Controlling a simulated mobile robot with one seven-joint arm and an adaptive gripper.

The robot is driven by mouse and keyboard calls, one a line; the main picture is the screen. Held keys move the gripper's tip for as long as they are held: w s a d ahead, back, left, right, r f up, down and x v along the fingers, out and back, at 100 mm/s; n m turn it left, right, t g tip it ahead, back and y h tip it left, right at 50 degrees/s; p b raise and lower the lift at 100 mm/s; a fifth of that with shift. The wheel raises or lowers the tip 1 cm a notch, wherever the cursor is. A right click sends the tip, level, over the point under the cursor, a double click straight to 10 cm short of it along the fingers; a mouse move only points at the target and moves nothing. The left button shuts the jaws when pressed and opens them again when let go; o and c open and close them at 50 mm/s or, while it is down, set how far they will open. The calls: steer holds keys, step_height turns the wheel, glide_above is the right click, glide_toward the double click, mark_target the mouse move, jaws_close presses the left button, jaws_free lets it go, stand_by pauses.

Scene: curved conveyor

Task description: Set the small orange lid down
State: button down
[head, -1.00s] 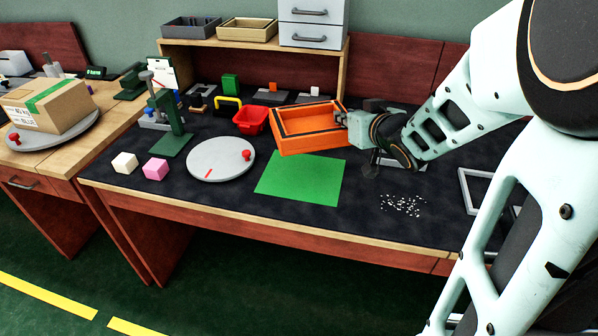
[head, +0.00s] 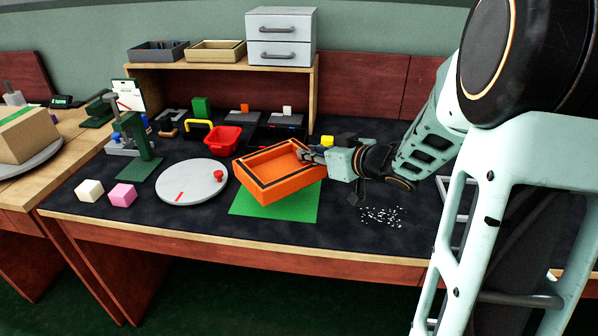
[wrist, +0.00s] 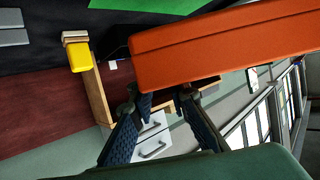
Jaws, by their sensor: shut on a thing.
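The small orange lid (head: 294,189) looks like a shallow open tray with a dark line around its rim. My gripper (head: 308,156) is shut on its right back wall. The lid is tilted, over the back part of the green mat (head: 262,208), and hides much of it. I cannot tell whether any edge touches the mat. In the wrist view the lid (wrist: 225,50) fills the upper right, beyond the fingertips (wrist: 165,100). The contact itself is partly hidden there.
A grey turntable (head: 185,187) with a red knob is left of the lid. A red bin (head: 222,139) stands behind it. White bits (head: 381,216) lie right of the mat.

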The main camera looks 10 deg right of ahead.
steer(key=w+f, duration=0.1)
steer(key=w+f+b, duration=0.1)
steer(key=f, duration=0.1)
steer(key=w+f, duration=0.1)
steer(key=shift+w+a+f+b, duration=0.25)
steer(key=shift+f+b, duration=0.1)
steer(key=shift+b, duration=0.05)
steer(key=shift+w+f+b, duration=0.15)
steer(key=shift+f+b, duration=0.25)
steer(key=shift+f, duration=0.45)
steer(key=shift+w+f+b, duration=0.15)
steer(key=shift+f+b, duration=0.25)
steer(key=shift+f, duration=0.45)
steer(key=shift+f, duration=0.1)
steer(key=c, duration=1.8)
jaws_free()
steer(key=shift+f, duration=0.1)
steer(key=shift+c, duration=0.2)
steer(key=shift+s+r, duration=0.1)
steer(key=shift+r, duration=0.15)
steer(key=p+v, duration=0.4)
steer(key=v, duration=0.6)
steer(key=shift+s+d+r, duration=0.15)
steer(key=shift+s+r, duration=0.1)
steer(key=shift+s+d+r+p, duration=0.1)
steer(key=shift+s+d+p, duration=0.2)
steer(key=shift+s, duration=0.2)
